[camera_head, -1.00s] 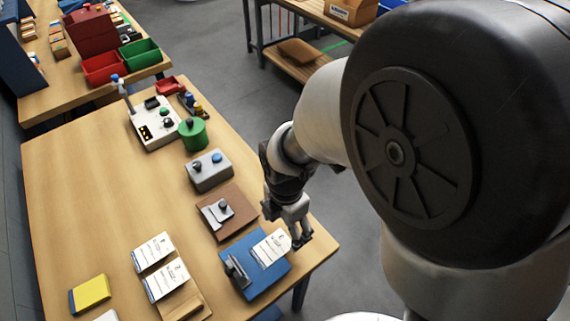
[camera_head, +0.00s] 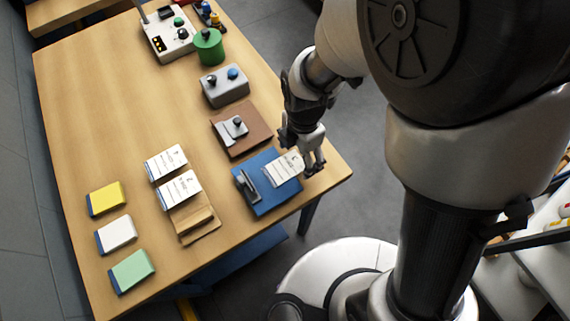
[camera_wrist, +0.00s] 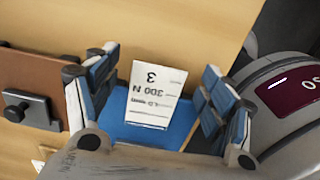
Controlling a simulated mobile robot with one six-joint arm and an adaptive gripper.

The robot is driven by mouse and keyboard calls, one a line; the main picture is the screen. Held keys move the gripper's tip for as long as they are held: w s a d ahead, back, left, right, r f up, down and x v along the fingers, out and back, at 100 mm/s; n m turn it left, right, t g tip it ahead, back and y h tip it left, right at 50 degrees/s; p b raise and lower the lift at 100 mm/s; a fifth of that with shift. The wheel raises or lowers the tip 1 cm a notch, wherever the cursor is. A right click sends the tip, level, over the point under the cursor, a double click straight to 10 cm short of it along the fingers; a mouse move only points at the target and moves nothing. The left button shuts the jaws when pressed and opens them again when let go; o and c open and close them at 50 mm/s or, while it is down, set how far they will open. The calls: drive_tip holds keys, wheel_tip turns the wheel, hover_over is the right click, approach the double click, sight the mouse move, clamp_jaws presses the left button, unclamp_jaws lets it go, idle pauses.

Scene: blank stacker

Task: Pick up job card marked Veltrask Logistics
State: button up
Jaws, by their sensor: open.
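A white printed card (camera_head: 284,169) lies on a blue board with a grey clamp (camera_head: 262,202) near the table's right edge. In the wrist view the card (camera_wrist: 155,95) shows a "3" and "300 N"; no Veltrask Logistics name is readable. My gripper (camera_head: 314,167) is at the card's right end, low over the board. In the wrist view my gripper's fingers (camera_wrist: 160,70) are open on either side of the card, with gaps to it.
A brown board with a clamp (camera_head: 249,140), a grey two-knob box (camera_head: 225,88), a green drum (camera_head: 208,50) and a control box (camera_head: 165,45) line the table's right side. Yellow (camera_head: 106,198), white (camera_head: 116,234) and green (camera_head: 131,271) pads lie front left. The table's left middle is clear.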

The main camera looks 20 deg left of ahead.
drive_tip(key=shift+f, duration=0.15)
drive_tip(key=c, duration=0.9)
